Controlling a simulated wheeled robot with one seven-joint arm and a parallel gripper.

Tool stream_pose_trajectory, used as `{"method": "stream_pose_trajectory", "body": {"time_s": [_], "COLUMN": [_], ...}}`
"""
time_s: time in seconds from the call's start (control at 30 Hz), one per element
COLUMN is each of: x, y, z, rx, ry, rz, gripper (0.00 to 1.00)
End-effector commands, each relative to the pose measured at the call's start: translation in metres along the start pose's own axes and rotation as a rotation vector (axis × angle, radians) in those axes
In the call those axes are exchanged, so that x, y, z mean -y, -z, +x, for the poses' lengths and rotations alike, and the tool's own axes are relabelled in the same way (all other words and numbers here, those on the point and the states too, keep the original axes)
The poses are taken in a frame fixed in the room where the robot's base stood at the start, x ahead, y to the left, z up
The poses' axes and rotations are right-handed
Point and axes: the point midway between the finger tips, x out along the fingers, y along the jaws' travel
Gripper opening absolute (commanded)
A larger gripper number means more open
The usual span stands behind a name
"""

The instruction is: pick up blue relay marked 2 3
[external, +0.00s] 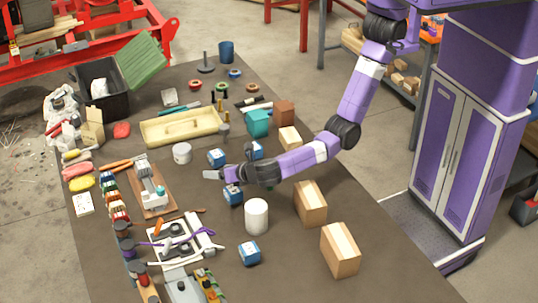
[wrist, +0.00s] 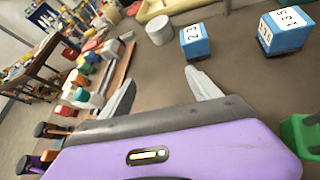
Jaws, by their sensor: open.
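The blue relay marked 2 3 (wrist: 195,41) sits on the table in the wrist view, with a white label on top. It lies ahead of my gripper (wrist: 164,88), beyond the right finger and apart from it. It appears to be the blue block (external: 217,158) just behind my gripper (external: 212,175) in the external view. My gripper is open, with nothing between its fingers. Another blue relay (wrist: 284,30), with different digits, stands to its right. A further blue relay (external: 233,195) is partly hidden by my wrist in the external view.
A white can (wrist: 159,30) stands left of the marked relay. A cream tray (external: 180,127) lies behind. A white cylinder (external: 256,216), another blue relay (external: 250,253) and cardboard boxes (external: 340,249) stand nearer. A green object (wrist: 300,132) is at the wrist view's right edge.

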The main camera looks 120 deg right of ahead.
Motion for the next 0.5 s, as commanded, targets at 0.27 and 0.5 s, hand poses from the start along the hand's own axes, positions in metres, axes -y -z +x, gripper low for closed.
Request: {"method": "stream_pose_trajectory", "body": {"time_s": [0.27,0.5], "x": [0.056,0.067], "y": [-0.014,-0.015], "z": [0.011,0.051], "rx": [0.127,0.128], "ry": [0.231,0.233], "rz": [-0.153,-0.151], "gripper": [0.72,0.72]}}
